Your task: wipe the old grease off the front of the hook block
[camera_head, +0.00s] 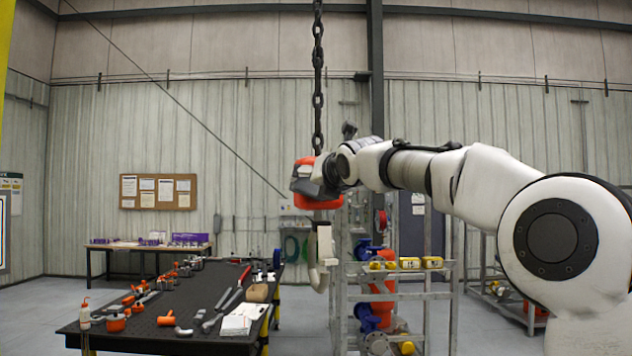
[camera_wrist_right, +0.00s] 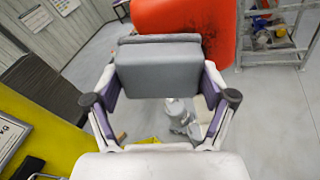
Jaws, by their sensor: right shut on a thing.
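The orange hook block (camera_head: 318,202) hangs from a heavy chain (camera_head: 318,80), with a pale hook (camera_head: 320,258) below it. My right gripper (camera_head: 328,176) is at the block and partly covers it. In the right wrist view my right gripper (camera_wrist_right: 158,78) is shut on a grey pad (camera_wrist_right: 157,68), held between both fingers. The orange block (camera_wrist_right: 185,18) lies just beyond the pad. Dark grease smears (camera_wrist_right: 218,40) show on the block to the right of the pad. Whether the pad touches the block I cannot tell. My left gripper is not in view.
A dark workbench (camera_head: 180,325) with many tools, orange parts and a white cloth or paper (camera_head: 238,322) stands at the lower left. A metal rack (camera_head: 400,285) with yellow, red and blue parts stands behind and right of the hook. Floor between them is partly clear.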

